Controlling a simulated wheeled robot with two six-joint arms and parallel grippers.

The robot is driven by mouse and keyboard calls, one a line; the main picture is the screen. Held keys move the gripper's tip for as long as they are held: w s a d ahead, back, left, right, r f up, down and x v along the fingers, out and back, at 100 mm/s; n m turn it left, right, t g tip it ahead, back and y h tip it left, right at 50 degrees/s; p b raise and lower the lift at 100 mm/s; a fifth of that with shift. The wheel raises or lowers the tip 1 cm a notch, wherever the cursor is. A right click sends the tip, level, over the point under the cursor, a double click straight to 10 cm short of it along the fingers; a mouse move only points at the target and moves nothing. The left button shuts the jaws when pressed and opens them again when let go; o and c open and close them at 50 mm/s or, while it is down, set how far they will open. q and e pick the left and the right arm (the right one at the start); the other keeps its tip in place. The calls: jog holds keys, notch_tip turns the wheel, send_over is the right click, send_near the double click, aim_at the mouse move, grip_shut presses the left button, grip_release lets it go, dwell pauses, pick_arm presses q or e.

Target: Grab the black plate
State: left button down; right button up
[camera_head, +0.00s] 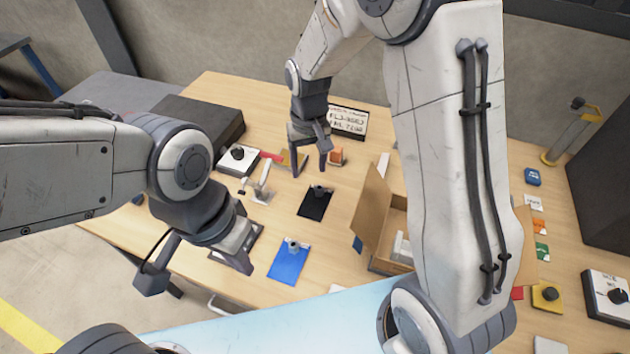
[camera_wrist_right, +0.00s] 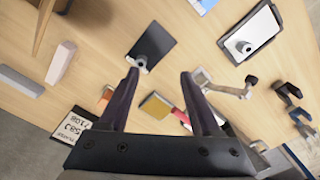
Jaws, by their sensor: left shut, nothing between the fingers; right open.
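The black plate (camera_head: 312,207) lies flat on the table in the head view, with a small grey knobbed part on top. In the right wrist view the black plate (camera_wrist_right: 155,40) is just beyond the fingertips, nearer the left finger. My right gripper (camera_head: 311,164) is open and empty above the table, behind the plate in the head view; its spread fingers also show in the wrist view (camera_wrist_right: 160,75). My left gripper (camera_head: 243,264) is shut and empty, at the left of the blue plate (camera_head: 288,264).
An open cardboard box (camera_head: 376,221) stands right of the black plate. A dark-rimmed plate (camera_wrist_right: 250,32) with a grey part lies partly under my left gripper. A metal lever part (camera_head: 262,186) and a yellow plate (camera_wrist_right: 156,106) are close by.

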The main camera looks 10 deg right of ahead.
jog(key=w+d+f+m, duration=0.1)
jog(key=w+d+f, duration=0.1)
jog(key=w+d, duration=0.1)
jog(key=p, duration=0.1)
send_over(320, 189)
jog(key=f, duration=0.5)
jog(key=shift+w+d+f, duration=0.1)
jog(key=shift+w+d, duration=0.05)
jog(key=shift+w, duration=0.05)
jog(key=f, duration=0.1)
jog(key=f+p, duration=0.1)
jog(key=f, duration=0.1)
jog(key=f+p, duration=0.1)
jog(key=f, duration=0.1)
jog(key=shift+s+a+f, duration=0.2)
jog(key=shift+s+f, duration=0.05)
jog(key=shift+f, duration=0.35)
jog(key=shift+c, duration=0.3)
grip_shut()
